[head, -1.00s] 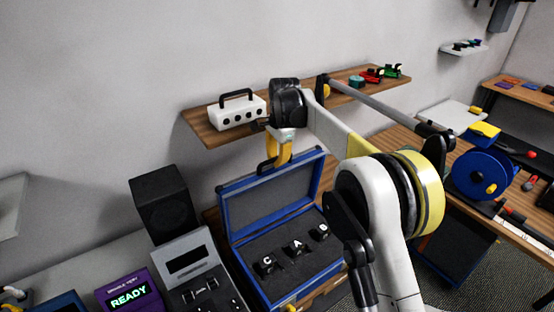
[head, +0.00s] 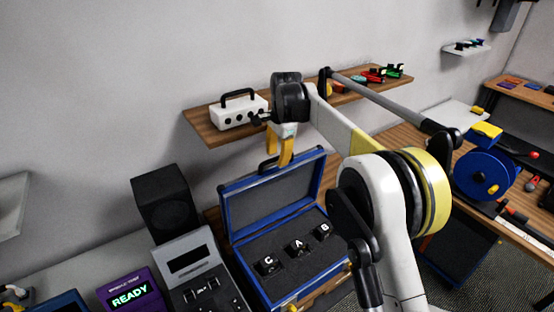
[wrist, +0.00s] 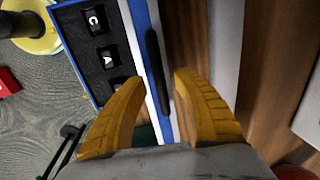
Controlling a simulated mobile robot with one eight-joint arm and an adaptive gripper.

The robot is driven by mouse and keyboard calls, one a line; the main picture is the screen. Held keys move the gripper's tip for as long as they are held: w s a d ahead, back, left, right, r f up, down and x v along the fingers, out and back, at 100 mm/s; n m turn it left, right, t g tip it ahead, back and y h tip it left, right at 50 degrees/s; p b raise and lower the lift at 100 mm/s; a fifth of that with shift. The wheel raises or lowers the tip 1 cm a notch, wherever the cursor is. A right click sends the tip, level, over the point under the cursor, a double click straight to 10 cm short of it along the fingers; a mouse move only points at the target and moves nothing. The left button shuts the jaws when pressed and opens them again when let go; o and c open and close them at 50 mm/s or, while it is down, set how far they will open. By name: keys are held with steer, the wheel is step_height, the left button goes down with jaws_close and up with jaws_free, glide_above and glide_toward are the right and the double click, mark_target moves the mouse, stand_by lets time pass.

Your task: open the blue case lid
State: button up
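The blue case (head: 283,295) stands on the bench with its lid (head: 275,190) raised, leaning back toward the wall. The grey-lined inside shows, with black blocks marked C (head: 268,264), A (head: 298,247) and B (head: 323,231) in the tray. My gripper (head: 280,163) is at the lid's top edge, by the dark handle. In the wrist view, the yellow fingers (wrist: 165,95) are spread apart, with the black handle (wrist: 157,70) and the lid edge between them. I see a gap beside the handle, so the fingers do not clamp it.
A wooden shelf (head: 200,127) with a white box (head: 238,112) is on the wall close behind my gripper. A black speaker (head: 163,205), a grey device (head: 195,262) and a purple READY display (head: 130,298) stand left of the case. A blue reel (head: 482,172) is at right.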

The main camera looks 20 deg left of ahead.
step_height(320, 180, up, 10)
steer(key=s+d, duration=0.1)
steer(key=shift+d+r, duration=0.25)
steer(key=shift+d, duration=0.1)
steer(key=s+d+n+t+b, duration=0.1)
steer(key=s+d+b, duration=0.25)
steer(key=d, duration=0.55)
steer(key=s+d+f+n+t+b, duration=0.1)
steer(key=s+d+n+b, duration=0.2)
steer(key=d, duration=0.6)
steer(key=s+d+t+b, duration=0.1)
steer(key=s+d+b, duration=0.35)
steer(key=d, duration=0.45)
steer(key=s+d+f+n+t+b, duration=0.1)
steer(key=s+d+f+b, duration=0.2)
steer(key=s+d+f, duration=0.4)
steer(key=s+d+f+n+t+h+b, duration=0.1)
steer(key=s+d+f+b, duration=0.3)
steer(key=s+f, duration=0.9)
steer(key=s+d+n+t, duration=0.1)
steer(key=d, duration=0.2)
steer(key=shift+s+d+f+n, duration=0.2)
steer(key=shift+s+f+n, duration=0.1)
steer(key=shift+s+f, duration=0.1)
